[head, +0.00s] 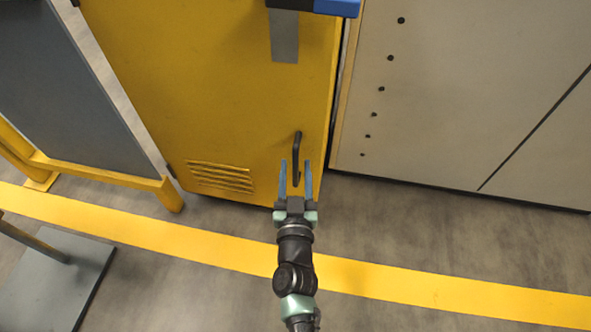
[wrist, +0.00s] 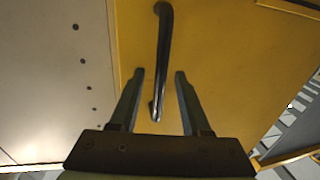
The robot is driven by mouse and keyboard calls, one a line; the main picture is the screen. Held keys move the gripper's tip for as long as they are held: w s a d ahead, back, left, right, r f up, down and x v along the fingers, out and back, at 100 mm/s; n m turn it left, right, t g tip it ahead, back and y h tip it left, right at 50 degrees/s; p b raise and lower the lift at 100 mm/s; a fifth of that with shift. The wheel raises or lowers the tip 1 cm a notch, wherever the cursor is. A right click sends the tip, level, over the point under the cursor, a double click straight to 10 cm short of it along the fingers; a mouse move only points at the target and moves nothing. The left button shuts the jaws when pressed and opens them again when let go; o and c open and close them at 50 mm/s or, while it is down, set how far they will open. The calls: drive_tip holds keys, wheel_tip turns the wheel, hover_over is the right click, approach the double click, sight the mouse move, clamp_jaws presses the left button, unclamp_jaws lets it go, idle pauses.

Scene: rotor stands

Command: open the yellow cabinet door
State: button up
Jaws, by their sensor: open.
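The yellow cabinet door (head: 225,110) fills the upper middle of the head view and looks closed. A dark bar handle (head: 298,150) stands upright near its lower right edge. My gripper (head: 296,165) is open, its two fingers pointing at the door around the lower part of the handle. In the wrist view the handle (wrist: 162,50) runs down between the spread fingertips of my gripper (wrist: 160,75), with a gap on both sides. I cannot tell how deep the handle sits between the fingers.
A beige panel (head: 450,90) with a row of dark holes stands right of the cabinet. A grey board on a yellow frame (head: 100,172) stands at the left. A grey plate (head: 50,285) lies at lower left. Floor with a yellow stripe (head: 430,287) is clear at lower right.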

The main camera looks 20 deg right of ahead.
drive_tip(key=shift+w+d, duration=0.15)
drive_tip(key=shift+w, duration=0.3)
clamp_jaws()
idle(1.2)
